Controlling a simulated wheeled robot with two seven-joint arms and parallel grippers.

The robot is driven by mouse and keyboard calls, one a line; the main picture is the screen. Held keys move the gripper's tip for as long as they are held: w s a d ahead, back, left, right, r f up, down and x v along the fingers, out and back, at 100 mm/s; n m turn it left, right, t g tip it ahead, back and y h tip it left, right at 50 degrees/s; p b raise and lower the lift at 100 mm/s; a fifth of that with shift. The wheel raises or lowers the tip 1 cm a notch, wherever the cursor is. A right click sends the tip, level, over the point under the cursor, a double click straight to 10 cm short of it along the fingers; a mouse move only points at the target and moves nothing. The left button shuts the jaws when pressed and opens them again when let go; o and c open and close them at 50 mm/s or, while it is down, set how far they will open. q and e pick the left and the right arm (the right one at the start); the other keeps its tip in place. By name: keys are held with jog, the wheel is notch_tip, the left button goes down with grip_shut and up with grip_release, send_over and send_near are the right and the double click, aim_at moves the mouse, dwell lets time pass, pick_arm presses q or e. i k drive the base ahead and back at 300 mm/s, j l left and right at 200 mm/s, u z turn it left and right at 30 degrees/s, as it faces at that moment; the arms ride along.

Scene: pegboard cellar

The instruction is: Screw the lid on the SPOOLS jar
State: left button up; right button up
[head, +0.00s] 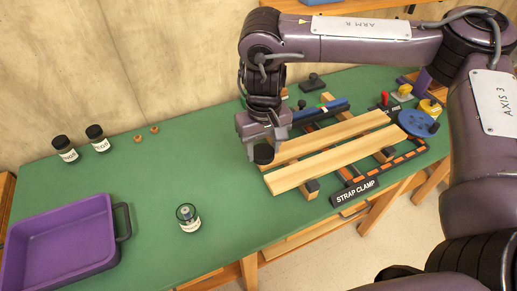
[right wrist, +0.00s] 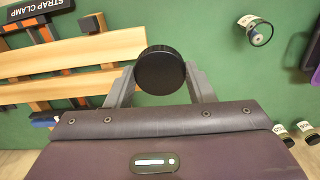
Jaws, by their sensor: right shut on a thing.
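My right gripper (head: 262,140) is shut on a round black lid (head: 263,154) and holds it above the green bench, beside the left ends of the wooden strips. In the right wrist view the lid (right wrist: 160,71) sits between the two fingers (right wrist: 160,88). A small open glass jar (head: 188,220) with a white label stands upright near the front of the bench, lower left of the lid and apart from it. The jar also shows in the right wrist view (right wrist: 258,33); its label is too small to read. My left gripper is not in view.
Two black-lidded jars (head: 64,150) (head: 97,139) stand at the back left, near two small brown pieces (head: 138,139). A purple tray (head: 62,243) lies at front left. Wooden strips (head: 328,160) and a strap clamp (head: 356,190) fill the right. The bench (head: 150,185) between is clear.

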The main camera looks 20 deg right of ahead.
aim_at(192, 224)
jog(key=l+u, duration=0.1)
jog(key=u, duration=1.15)
jog(key=k+l, duration=0.45)
jog(key=l, duration=0.25)
jog(key=k+l, duration=0.25)
jog(key=l, duration=0.15)
